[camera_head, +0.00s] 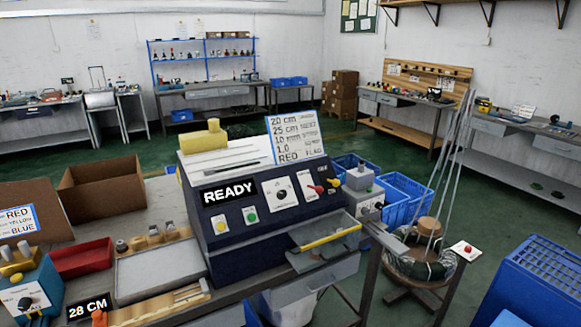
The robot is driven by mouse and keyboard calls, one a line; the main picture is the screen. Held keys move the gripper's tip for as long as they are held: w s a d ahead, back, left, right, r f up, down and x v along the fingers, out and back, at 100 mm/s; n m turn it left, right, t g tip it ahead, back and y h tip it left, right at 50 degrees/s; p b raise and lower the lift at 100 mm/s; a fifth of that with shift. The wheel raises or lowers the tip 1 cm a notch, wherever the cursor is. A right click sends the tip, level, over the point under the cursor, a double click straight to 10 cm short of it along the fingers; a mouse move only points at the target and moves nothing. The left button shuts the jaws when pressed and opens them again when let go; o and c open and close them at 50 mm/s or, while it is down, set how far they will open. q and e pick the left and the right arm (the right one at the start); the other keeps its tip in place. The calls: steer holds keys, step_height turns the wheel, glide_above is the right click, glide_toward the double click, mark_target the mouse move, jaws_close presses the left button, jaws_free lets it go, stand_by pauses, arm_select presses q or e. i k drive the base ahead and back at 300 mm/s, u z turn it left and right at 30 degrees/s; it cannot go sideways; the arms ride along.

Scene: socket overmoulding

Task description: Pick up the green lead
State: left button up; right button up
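I cannot make out a loose green lead for certain. A dark green coil (428,271) lies on the round reel stand (399,262) at the right of the bench, with grey strands rising from it. A yellow rod-like piece (330,237) lies across the clear tray at the front of the dark blue machine (262,233), whose display reads READY. Neither of my grippers shows in the head view.
The bench holds an open cardboard box (102,189), a red bin (81,258), a metal tray (160,270), a blue tester (30,290) and a 28 CM display (89,306). Blue crates (405,199) stand behind the machine. A large blue crate (540,270) is at lower right.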

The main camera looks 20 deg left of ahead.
mark_target(211, 171)
steer(key=z, duration=0.35)
steer(key=i, duration=1.8)
steer(key=u, duration=2.2)
